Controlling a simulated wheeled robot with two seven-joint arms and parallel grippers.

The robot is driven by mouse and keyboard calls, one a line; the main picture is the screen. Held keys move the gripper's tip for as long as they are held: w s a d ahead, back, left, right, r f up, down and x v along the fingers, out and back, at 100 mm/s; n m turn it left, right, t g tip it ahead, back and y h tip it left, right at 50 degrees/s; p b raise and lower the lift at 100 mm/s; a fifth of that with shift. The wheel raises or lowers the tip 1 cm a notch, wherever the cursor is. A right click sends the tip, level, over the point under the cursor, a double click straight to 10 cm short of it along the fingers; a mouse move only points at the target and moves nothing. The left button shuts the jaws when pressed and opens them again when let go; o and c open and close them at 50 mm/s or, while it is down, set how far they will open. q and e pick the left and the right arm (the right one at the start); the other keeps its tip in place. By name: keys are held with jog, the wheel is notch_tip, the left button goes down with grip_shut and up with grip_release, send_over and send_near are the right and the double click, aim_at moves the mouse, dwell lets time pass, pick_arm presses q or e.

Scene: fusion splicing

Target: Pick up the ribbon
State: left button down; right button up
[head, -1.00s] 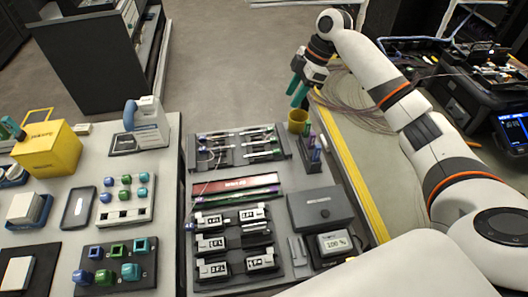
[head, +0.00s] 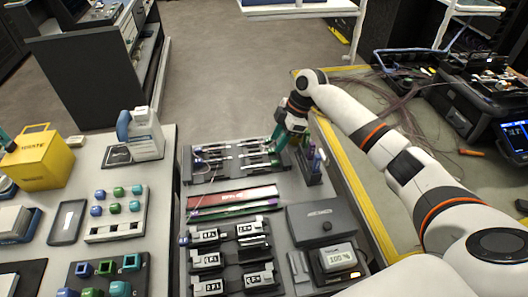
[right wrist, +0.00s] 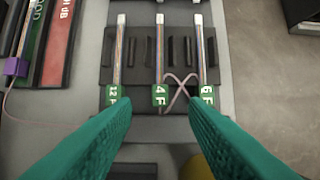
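Several ribbons lie in a dark rack (head: 215,176). In the right wrist view, three flat striped ribbons with white ends carry green tags: the 12F ribbon (right wrist: 118,55), the 4F ribbon (right wrist: 159,55) and the 6F ribbon (right wrist: 202,55). A thin pink fiber loops between the 4F and 6F tags. My right gripper (head: 281,142) is over the rack's right end. Its teal fingers (right wrist: 160,128) are open and wide apart, with nothing between them; the tags lie just beyond the tips. My left gripper (head: 5,138) shows only a teal bit at the left edge.
A dark stand with colored pens (head: 312,165) is close to the right of my right gripper. A yellow cup (right wrist: 197,168) shows below the fingers in the right wrist view. Red and green strips (head: 235,197) lie in front of the rack. Bare floor lies beyond the table.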

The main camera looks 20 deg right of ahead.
aim_at(273, 150)
jog(key=shift+x, duration=1.55)
jog(key=shift+d, duration=0.1)
jog(key=c, duration=0.9)
jog(key=shift+o, duration=0.2)
jog(key=shift+r, duration=0.1)
notch_tip(273, 150, up, 10)
